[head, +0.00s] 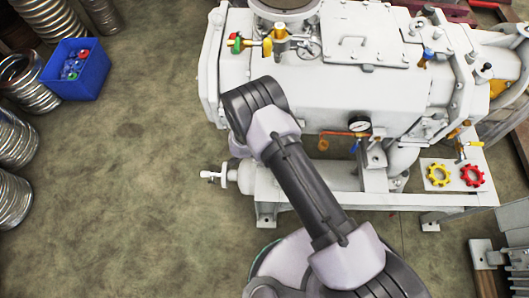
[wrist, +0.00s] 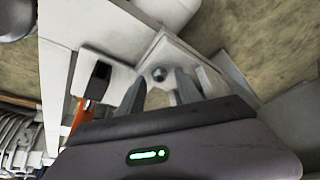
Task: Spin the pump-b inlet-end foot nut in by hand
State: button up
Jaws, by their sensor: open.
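In the wrist view, a small dark round nut (wrist: 159,74) sits on a pale flat foot plate (wrist: 178,53). I cannot tell how far down its stud it is. My gripper (wrist: 161,86) is open, with one grey finger to the left of the nut and one to the right. The nut shows in the gap near the fingertips, and no contact is visible. In the head view, the white pump (head: 350,88) stands on its frame. My gripper is hidden there, and I cannot tell which foot it is at.
A white frame beam (wrist: 58,75) and an orange part with a black end (wrist: 98,82) lie left of the fingers in the wrist view. In the head view, a blue bin (head: 92,82) and hose coils (head: 15,142) stand left. The floor (head: 130,190) between is clear.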

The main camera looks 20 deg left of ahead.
jog(key=p+v, duration=0.7)
jog(key=v, duration=1)
jog(key=shift+s+a+r, duration=0.1)
jog(key=shift+s, duration=0.05)
